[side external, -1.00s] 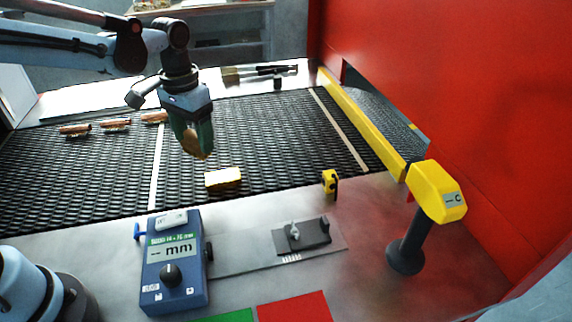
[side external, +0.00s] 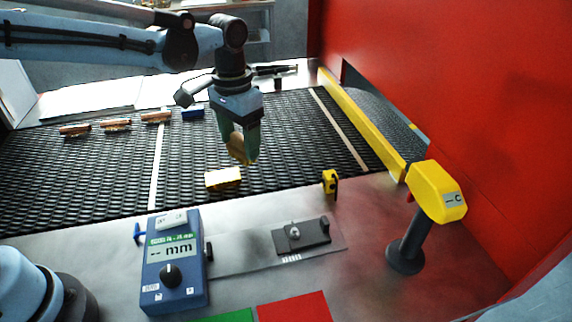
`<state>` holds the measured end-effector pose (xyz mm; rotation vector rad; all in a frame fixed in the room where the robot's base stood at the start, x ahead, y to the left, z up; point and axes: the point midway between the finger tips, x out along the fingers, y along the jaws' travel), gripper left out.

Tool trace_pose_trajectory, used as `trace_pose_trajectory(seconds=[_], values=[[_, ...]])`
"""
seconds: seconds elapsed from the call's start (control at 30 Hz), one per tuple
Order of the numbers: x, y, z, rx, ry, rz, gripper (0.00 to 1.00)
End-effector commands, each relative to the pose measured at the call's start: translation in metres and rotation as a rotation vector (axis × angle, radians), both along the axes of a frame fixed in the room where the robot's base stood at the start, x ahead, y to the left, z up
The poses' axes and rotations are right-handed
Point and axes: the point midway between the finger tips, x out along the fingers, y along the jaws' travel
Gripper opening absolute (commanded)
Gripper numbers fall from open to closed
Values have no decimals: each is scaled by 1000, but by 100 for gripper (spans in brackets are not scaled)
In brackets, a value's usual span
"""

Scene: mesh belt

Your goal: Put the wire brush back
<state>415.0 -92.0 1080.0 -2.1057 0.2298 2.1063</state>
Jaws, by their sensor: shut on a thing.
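My gripper (side external: 243,146), with greenish fingers, is in the air above the mesh belt. It is shut on a tan-brown thing, which I take to be the wire brush (side external: 236,150). Much of it is hidden by the fingers, so its bristles cannot be made out. It hangs beyond and slightly right of a yellow block (side external: 223,179) that lies on the mesh belt (side external: 290,150).
A yellow tape measure (side external: 330,182), a blue meter (side external: 173,262), a dark fixture (side external: 302,234) and a yellow-headed post (side external: 436,192) stand at the near side. A red wall (side external: 450,90) bounds the right.

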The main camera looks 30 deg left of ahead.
Motion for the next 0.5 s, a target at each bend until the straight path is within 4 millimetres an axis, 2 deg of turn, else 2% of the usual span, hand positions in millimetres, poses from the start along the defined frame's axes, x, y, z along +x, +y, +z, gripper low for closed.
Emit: trace_pose_trajectory(seconds=[0.03,0.17,0.27,0.4,0.5], values=[[3,-29,0,0,0,-53,34],[4,-94,-1,1,0,-164,34],[-3,-143,-3,1,1,-245,34],[-23,-209,-7,2,1,-355,34],[-42,-250,-10,2,1,-426,34]])
